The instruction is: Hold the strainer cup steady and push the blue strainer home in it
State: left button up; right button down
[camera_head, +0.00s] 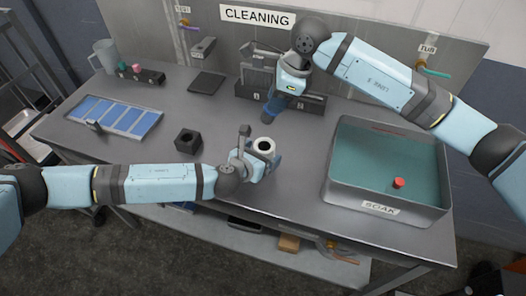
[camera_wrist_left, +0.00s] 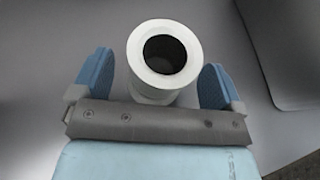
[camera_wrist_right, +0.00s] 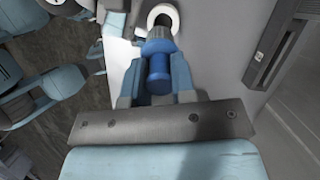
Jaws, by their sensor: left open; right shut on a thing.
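The white strainer cup (camera_head: 264,147) stands upright on the table, its round dark opening facing up. It also shows in the left wrist view (camera_wrist_left: 163,58). My left gripper (camera_head: 266,160) is open, with its blue fingers (camera_wrist_left: 158,85) on either side of the cup and gaps showing. My right gripper (camera_head: 271,108) is shut on the blue strainer (camera_wrist_right: 158,72), a blue cylinder held between its fingers. The strainer is above the table, behind the cup in the head view and apart from it. In the right wrist view the cup (camera_wrist_right: 163,18) shows just beyond the strainer.
A grey soak tub (camera_head: 345,190) with a red piece (camera_head: 398,183) inside stands at the right. A small black block (camera_head: 188,142) and a blue-panelled tray (camera_head: 117,116) are at the left. A dark rack (camera_head: 307,104) stands behind my right gripper.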

aim_at(264, 122)
pick_arm(q)
jog(key=shift+w+d+f, duration=0.25)
jog(key=shift+w+d, duration=0.1)
jog(key=shift+w, duration=0.2)
jog(key=c, duration=1.1)
pick_arm(e)
jog(key=shift+a+f+n+g+h, duration=0.35)
jog(key=shift+a+n, duration=0.2)
jog(key=shift+n, duration=0.55)
jog(key=n+h, duration=0.1)
jog(key=a+f+n, duration=0.1)
jog(key=n, duration=0.1)
jog(key=shift+a+f+n+h, duration=0.1)
jog(key=shift+n+h, duration=0.2)
jog(key=shift+h, duration=0.05)
jog(key=n, duration=0.1)
jog(key=f+n+h, duration=0.1)
jog(key=n, duration=0.1)
jog(key=shift+a, duration=0.25)
pick_arm(q)
jog(key=shift+o, duration=0.2)
pick_arm(e)
jog(key=shift+w+f+n, duration=0.1)
jog(key=shift+f+n, duration=0.2)
jog(key=shift+n, duration=0.5)
jog(key=shift+h, duration=0.3)
jog(key=shift+f, duration=2.1)
